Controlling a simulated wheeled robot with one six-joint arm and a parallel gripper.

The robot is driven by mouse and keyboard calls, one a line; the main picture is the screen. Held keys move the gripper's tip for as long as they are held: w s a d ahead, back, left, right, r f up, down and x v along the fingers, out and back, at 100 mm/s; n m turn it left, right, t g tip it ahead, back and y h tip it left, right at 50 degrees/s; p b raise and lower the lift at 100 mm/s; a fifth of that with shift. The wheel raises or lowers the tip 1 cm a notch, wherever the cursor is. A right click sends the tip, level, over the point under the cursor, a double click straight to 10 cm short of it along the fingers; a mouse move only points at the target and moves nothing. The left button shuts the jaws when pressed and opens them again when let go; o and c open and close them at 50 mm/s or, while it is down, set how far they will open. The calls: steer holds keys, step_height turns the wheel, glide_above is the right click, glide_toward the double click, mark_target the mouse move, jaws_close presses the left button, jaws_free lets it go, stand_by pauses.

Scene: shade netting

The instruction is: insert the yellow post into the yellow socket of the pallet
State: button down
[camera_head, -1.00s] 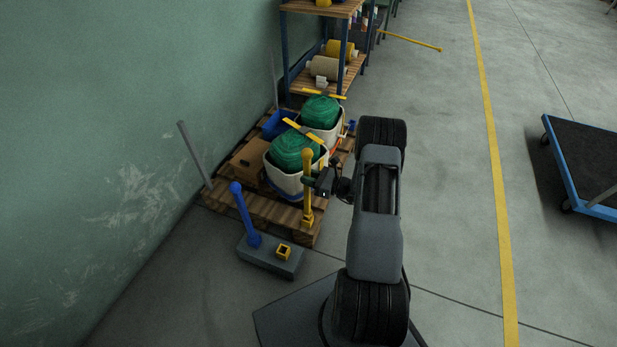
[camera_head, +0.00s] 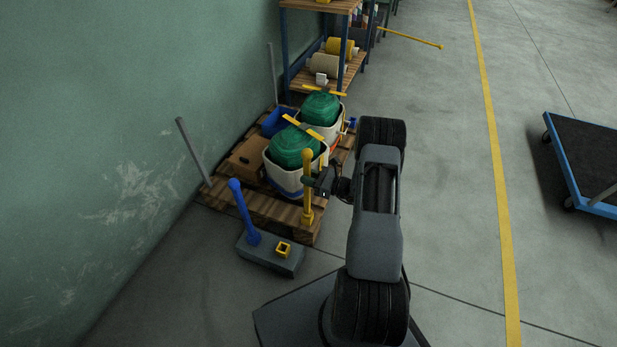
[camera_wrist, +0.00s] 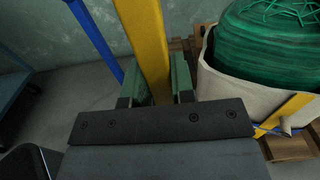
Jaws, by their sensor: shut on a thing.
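The yellow post (camera_head: 308,172) is upright in my gripper (camera_head: 312,182), which is shut around its middle. In the wrist view the yellow post (camera_wrist: 147,38) passes between the two green finger pads of my gripper (camera_wrist: 157,78). The post's thicker lower end shows against the near right corner of the wooden pallet (camera_head: 250,207). I cannot tell whether it touches the pallet or is in a socket; the pallet's yellow socket is not clearly visible there.
A grey block (camera_head: 262,256) on the floor holds a blue post (camera_head: 243,208) and an empty yellow square socket (camera_head: 284,249). White bins with green netting (camera_head: 293,146), a cardboard box (camera_head: 247,161) and a blue crate (camera_head: 279,122) crowd the pallet.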

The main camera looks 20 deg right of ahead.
steer(key=shift+f, duration=0.25)
steer(key=shift+f+b, duration=0.45)
steer(key=shift+b, duration=0.15)
steer(key=c, duration=0.9)
jaws_free()
steer(key=p+v, duration=0.3)
steer(key=v, duration=1.1)
steer(key=shift+a, duration=0.1)
